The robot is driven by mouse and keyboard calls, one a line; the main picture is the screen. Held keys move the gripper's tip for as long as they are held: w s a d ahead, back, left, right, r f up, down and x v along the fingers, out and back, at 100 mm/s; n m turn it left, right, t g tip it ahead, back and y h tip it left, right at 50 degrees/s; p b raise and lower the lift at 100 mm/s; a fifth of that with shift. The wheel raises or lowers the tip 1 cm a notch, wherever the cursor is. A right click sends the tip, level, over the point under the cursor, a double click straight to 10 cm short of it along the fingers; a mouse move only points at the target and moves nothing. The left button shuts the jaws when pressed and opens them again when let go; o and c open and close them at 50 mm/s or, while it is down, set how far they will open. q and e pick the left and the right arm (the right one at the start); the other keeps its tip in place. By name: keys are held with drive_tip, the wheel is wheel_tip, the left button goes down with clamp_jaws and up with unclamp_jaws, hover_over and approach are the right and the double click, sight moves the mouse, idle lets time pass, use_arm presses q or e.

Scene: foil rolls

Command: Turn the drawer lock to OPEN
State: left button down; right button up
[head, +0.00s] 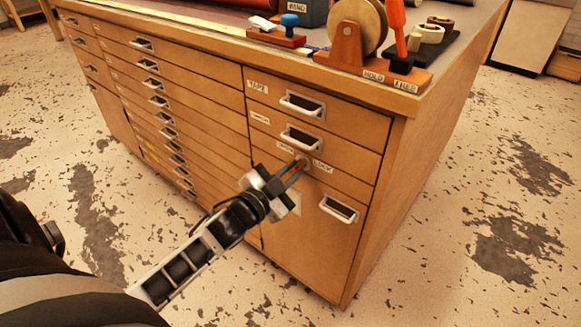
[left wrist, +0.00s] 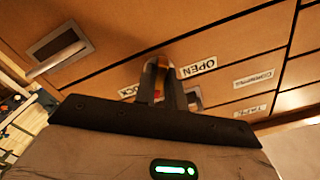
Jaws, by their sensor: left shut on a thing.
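The drawer lock (head: 304,160) is a small round knob on the drawer front, right of centre, between an OPEN label (head: 285,147) and a LOCK label (head: 321,166). My left gripper (head: 298,168) reaches up to it from the lower left and is shut on it. In the left wrist view the gripper's fingers (left wrist: 163,83) stand against the drawer front, seen upside down, and largely hide the knob. The OPEN label (left wrist: 197,67) is just right of the fingers; the LOCK label (left wrist: 128,92) is partly covered at their left. I cannot tell the knob's exact angle.
The wooden cabinet has handled drawers, including a TAPE drawer (head: 304,104) above the lock and a deeper drawer (head: 338,209) below. On its top stand a wooden tape stand (head: 345,52), a blue-knobbed stamp (head: 289,22) and other tools. The speckled floor (head: 440,215) to the right is clear.

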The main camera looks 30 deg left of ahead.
use_arm(q)
drive_tip(key=n+p, duration=0.5)
drive_tip(key=n, duration=0.1)
drive_tip(key=shift+d+r, duration=0.15)
drive_tip(key=shift+n+p, duration=0.4)
drive_tip(key=shift+n, duration=0.2)
drive_tip(key=shift+n+p, duration=0.5)
drive_tip(key=shift+n, duration=0.4)
drive_tip(key=n+p, duration=0.1)
drive_tip(key=n, duration=0.2)
drive_tip(key=n+p, duration=0.1)
drive_tip(key=n, duration=0.2)
drive_tip(key=shift+d+n, duration=0.2)
drive_tip(key=shift+n, duration=0.2)
use_arm(e)
wheel_tip(320, 180, up, 10)
drive_tip(key=s+d+t, duration=0.1)
drive_tip(key=d, duration=0.1)
drive_tip(key=shift+m+h, duration=0.3)
drive_tip(key=shift+m, duration=0.1)
use_arm(q)
drive_tip(key=shift+n, duration=0.3)
use_arm(e)
drive_tip(key=shift+d+r, duration=0.1)
use_arm(q)
drive_tip(key=c, duration=1.5)
unclamp_jaws()
drive_tip(key=shift+o, duration=0.2)
drive_tip(key=shift+s, duration=0.1)
